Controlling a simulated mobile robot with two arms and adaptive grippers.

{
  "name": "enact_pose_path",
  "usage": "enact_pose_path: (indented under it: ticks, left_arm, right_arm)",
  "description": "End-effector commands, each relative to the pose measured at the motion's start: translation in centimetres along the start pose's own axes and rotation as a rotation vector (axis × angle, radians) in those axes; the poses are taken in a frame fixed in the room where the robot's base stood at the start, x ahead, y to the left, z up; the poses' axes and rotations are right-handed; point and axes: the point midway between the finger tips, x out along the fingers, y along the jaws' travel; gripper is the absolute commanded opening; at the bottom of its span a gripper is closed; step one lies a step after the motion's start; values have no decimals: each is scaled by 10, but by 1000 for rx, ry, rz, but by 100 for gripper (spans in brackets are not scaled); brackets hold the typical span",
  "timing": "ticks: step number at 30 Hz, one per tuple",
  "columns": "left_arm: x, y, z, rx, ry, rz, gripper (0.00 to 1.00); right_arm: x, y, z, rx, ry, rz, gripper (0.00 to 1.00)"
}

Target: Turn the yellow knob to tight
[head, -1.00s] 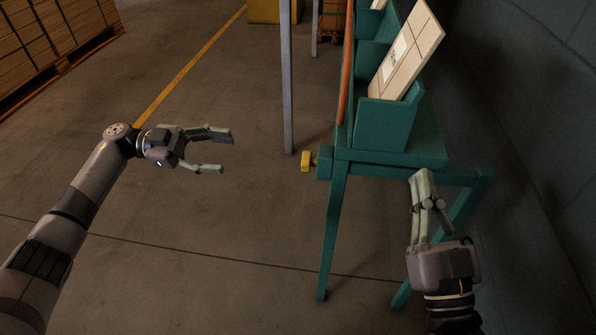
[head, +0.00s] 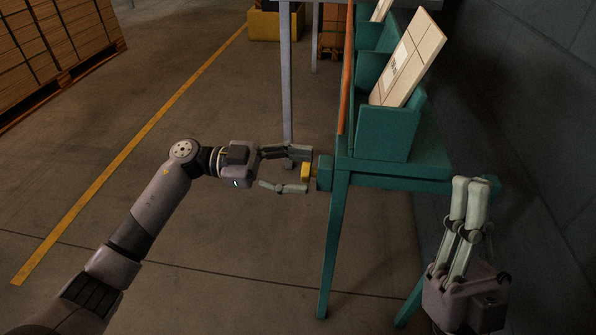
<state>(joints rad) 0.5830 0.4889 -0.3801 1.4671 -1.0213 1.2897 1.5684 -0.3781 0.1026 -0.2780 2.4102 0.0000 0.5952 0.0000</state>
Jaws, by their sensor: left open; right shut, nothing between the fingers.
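The yellow knob (head: 306,172) sticks out to the left from a green block (head: 324,173) on the end of the green stand. My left gripper (head: 298,170) is open, with one finger above and one below the knob at its left side. No marking for tight is readable here. My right gripper (head: 472,184) is shut and empty, pointing up, in front of the stand's right end.
The green stand (head: 392,173) holds bins with tilted, light cardboard pieces (head: 408,60). An orange rail (head: 346,75) runs along its left side. A grey post (head: 286,80) stands behind the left gripper. A dark wall (head: 530,130) is at the right.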

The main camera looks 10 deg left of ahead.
Motion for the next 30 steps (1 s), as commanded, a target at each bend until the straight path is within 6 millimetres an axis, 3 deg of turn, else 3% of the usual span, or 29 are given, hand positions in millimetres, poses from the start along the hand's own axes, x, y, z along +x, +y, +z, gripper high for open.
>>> enact_pose_path:
  ticks: [9,30]
  left_arm:
    - [3,0,0,0,-1,0,53]
    - [2,0,0,0,-1,0,6]
  right_arm:
    - [0,0,-3,1,16,0,0]
    - [0,0,-3,1,16,0,0]
